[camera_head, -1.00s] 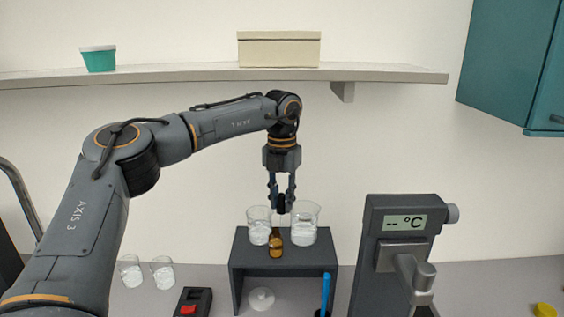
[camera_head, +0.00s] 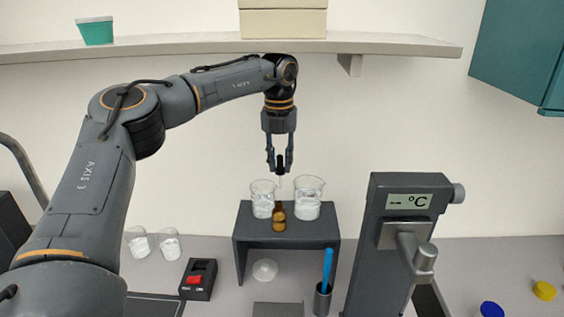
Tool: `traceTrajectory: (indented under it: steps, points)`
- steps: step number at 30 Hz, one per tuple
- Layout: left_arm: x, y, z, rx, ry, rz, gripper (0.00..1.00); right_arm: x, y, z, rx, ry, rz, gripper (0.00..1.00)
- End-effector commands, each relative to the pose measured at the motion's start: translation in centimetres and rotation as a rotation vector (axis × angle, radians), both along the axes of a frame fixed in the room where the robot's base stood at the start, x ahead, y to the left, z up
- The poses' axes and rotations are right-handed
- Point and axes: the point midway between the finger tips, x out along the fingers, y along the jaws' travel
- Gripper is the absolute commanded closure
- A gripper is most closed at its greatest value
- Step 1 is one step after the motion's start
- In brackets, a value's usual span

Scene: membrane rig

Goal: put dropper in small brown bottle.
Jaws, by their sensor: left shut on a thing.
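My left gripper (camera_head: 280,168) is shut on the black bulb of the dropper (camera_head: 281,164). It holds the dropper upright, with the clear glass stem pointing down. The small brown bottle (camera_head: 279,218) stands upright at the front of the dark grey stand (camera_head: 249,235). The gripper is above the bottle, and the stem hangs over its neck. The stem is thin and faint, so I cannot tell whether its tip is in the neck or just above it. My right gripper is not in view.
Two beakers (camera_head: 263,203) (camera_head: 308,202) with white contents stand close behind the bottle on the stand. A device with a °C display (camera_head: 409,201) rises at the right. A shelf (camera_head: 190,56) runs above my arm. A cup with a blue-handled tool (camera_head: 323,298) stands in front.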

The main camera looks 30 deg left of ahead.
Motion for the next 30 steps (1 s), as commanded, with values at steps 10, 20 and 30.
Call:
traceTrajectory:
  steps: [10,20,30]
  points:
    - [-0.1,-0.1,-3.8,0.005,0.008,-0.005,0.91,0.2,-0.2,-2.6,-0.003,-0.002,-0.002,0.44]
    - [-0.2,-0.1,-6.6,0.006,0.011,-0.006,0.91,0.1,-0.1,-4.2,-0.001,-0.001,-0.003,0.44]
    - [-0.1,-0.1,-8.8,0.006,0.01,-0.006,0.91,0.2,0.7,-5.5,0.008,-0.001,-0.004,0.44]
